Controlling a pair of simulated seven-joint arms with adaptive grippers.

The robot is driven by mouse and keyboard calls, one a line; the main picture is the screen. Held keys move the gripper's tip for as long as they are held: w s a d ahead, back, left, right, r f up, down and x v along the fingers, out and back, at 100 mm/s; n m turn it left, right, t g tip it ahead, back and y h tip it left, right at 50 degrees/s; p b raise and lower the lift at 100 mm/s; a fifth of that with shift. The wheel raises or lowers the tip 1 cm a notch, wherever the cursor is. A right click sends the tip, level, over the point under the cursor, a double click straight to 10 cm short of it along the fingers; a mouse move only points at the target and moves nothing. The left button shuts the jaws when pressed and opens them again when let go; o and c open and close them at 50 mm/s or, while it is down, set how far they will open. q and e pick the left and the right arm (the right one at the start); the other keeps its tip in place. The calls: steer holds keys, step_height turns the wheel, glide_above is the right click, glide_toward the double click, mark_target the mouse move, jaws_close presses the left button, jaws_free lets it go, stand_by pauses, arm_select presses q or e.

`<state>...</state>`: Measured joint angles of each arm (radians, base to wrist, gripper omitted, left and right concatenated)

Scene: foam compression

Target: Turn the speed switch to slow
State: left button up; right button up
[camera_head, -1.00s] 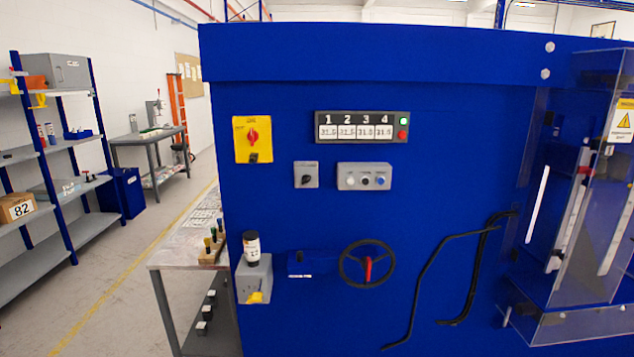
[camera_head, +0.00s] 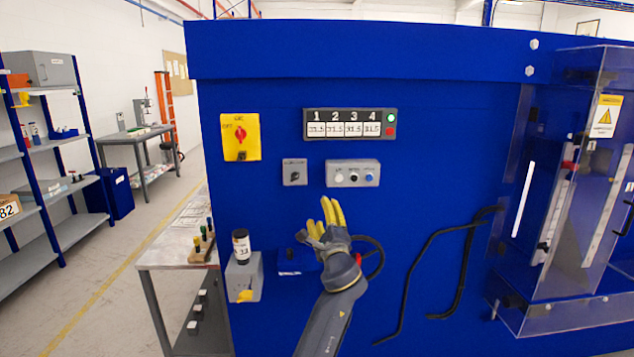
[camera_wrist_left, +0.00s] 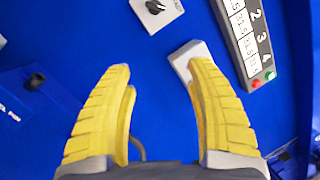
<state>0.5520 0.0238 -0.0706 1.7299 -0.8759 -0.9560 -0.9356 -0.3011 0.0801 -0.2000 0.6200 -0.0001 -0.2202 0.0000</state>
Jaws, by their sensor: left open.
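A small grey switch box with a black rotary knob (camera_head: 294,176) is on the blue machine front, left of a three-button grey panel (camera_head: 353,173). Its labels are too small to read in the head view. In the left wrist view the knob (camera_wrist_left: 154,7) is at the top edge, partly cut off. My left gripper (camera_head: 322,213) is open and empty, its yellow fingers pointing up, below and right of the switch box. In the left wrist view the open fingers (camera_wrist_left: 158,70) stand apart, with blue panel between them. My right gripper is not in view.
A numbered display (camera_head: 350,123) is above the button panel. A yellow plate with a red rotary switch (camera_head: 240,137) is at upper left. My gripper hides much of a black handwheel (camera_head: 376,258). Black hoses (camera_head: 425,250) and a clear guard (camera_head: 560,200) are to the right.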

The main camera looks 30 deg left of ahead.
arm_select(q)
steer(key=s+r+g+y, duration=0.1)
steer(key=s+r+y, duration=0.1)
steer(key=m, duration=0.2)
glide_toward(295, 178)
steer(key=shift+g+y, duration=0.3)
steer(key=shift+g, duration=0.1)
steer(key=x, duration=1)
steer(key=shift+w, duration=0.35)
steer(key=shift+d+r, duration=0.1)
jaws_close()
